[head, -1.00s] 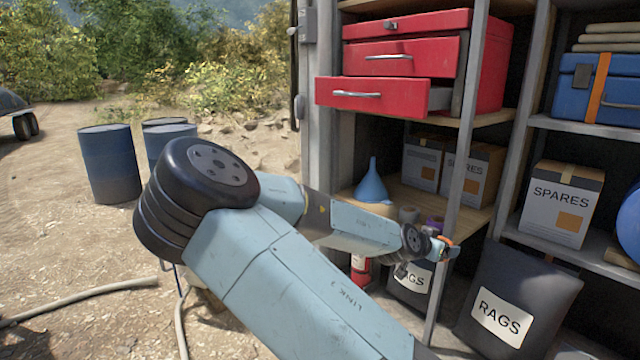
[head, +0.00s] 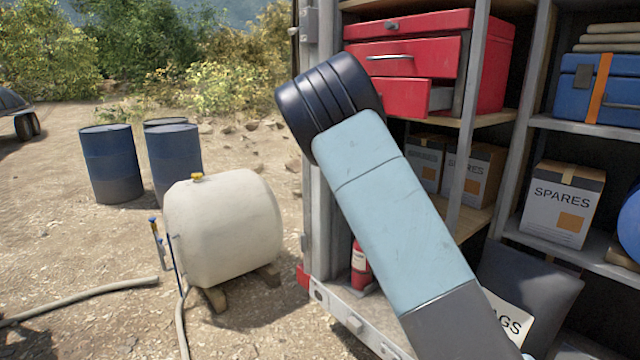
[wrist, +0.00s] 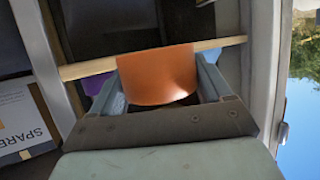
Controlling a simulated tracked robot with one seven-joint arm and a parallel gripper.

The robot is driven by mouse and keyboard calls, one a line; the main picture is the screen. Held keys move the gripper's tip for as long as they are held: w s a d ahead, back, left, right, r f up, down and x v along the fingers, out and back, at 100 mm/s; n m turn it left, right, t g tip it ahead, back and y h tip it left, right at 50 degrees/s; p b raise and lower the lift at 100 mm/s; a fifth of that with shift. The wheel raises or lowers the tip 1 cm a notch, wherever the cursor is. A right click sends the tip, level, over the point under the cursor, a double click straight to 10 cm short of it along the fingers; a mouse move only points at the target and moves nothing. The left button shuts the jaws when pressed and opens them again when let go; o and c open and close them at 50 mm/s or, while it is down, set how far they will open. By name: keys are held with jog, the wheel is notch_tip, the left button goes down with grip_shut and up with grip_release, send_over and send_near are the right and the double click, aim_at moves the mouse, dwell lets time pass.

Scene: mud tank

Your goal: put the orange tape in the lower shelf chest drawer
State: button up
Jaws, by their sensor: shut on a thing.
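The orange tape (wrist: 158,75) is held between the two fingers of my gripper (wrist: 162,86) in the wrist view. A finger presses on each side of it. The red chest (head: 492,65) stands on the shelf in the head view. Its lower drawer (head: 408,97) is pulled out; my arm covers the drawer's left part and handle. The upper drawer (head: 405,57) sticks out less. My gripper and the tape are hidden in the head view.
Shelf posts (head: 468,120) and the wooden shelf edge (wrist: 85,68) bound the space. A SPARES box (head: 562,205) stands on the right shelf. A purple thing (wrist: 92,83) shows beside the left finger. A cream tank (head: 222,230) and blue barrels (head: 110,165) stand outside.

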jog(key=s+f+n+y, duration=0.1)
jog(key=s+f, duration=0.3)
jog(key=f, duration=0.5)
jog(key=s+f+n+y, duration=0.2)
jog(key=s+f, duration=0.3)
jog(key=f, duration=0.4)
jog(key=shift+f+t+y, duration=0.25)
jog(key=shift+t+y, duration=0.05)
jog(key=shift+y, duration=0.1)
